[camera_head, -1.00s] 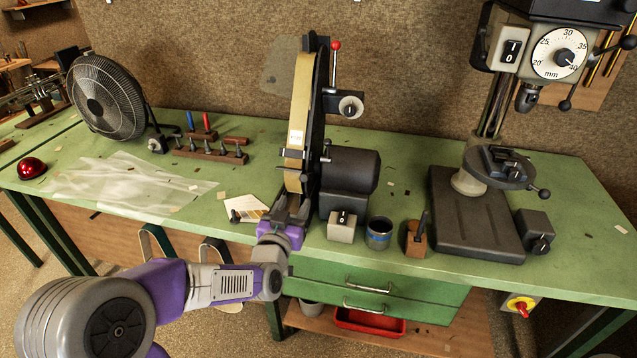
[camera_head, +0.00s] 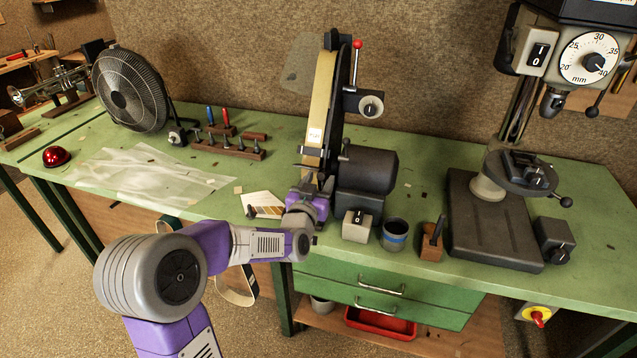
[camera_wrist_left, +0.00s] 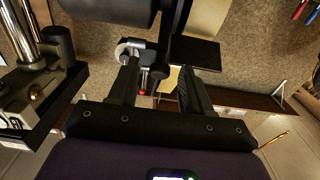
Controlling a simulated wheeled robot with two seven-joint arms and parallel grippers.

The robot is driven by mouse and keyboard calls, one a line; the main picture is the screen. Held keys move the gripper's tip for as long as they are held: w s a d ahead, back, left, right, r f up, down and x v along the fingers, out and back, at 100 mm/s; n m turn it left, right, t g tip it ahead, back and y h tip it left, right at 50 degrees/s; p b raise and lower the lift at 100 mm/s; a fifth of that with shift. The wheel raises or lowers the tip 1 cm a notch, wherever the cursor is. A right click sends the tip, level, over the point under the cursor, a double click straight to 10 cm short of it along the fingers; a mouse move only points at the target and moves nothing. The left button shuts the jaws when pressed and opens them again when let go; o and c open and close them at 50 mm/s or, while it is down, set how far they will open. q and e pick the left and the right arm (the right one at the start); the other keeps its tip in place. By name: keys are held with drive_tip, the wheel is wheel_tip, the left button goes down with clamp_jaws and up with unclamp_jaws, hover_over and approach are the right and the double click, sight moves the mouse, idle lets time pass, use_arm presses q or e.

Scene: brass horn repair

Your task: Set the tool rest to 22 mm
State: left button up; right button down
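The belt sander (camera_head: 325,110) stands mid-bench with a tan upright belt. A thin dark ledge, which looks like its tool rest, (camera_head: 308,166) sits low at the belt's front; its setting cannot be read. In the left wrist view a flat dark plate (camera_wrist_left: 195,52) lies beside the tan belt, just beyond my right-hand finger. My left gripper (camera_head: 309,185) is just in front of the sander's lower end. It also shows in the wrist view (camera_wrist_left: 158,68), fingers apart, with nothing clearly held. A round grey knob and a red ball (camera_wrist_left: 143,92) appear between or behind the fingers. My right gripper is out of view.
A drill press dial (camera_head: 590,58) marked in mm hangs at the right, its pointer near 40. A switch box (camera_head: 357,226), a blue-banded cup (camera_head: 395,236) and a wooden block (camera_head: 431,248) stand right of my gripper. A fan (camera_head: 130,88) stands left.

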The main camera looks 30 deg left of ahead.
use_arm(q)
clamp_jaws()
drive_tip(key=shift+s+d+r+b, duration=0.2)
drive_tip(key=shift+s+r+b, duration=0.25)
drive_tip(key=shift+s, duration=0.25)
drive_tip(key=shift+o, duration=0.5)
unclamp_jaws()
drive_tip(key=shift+s+r, duration=0.1)
drive_tip(key=shift+s, duration=0.05)
drive_tip(key=v, duration=0.7)
drive_tip(key=shift+s, duration=0.2)
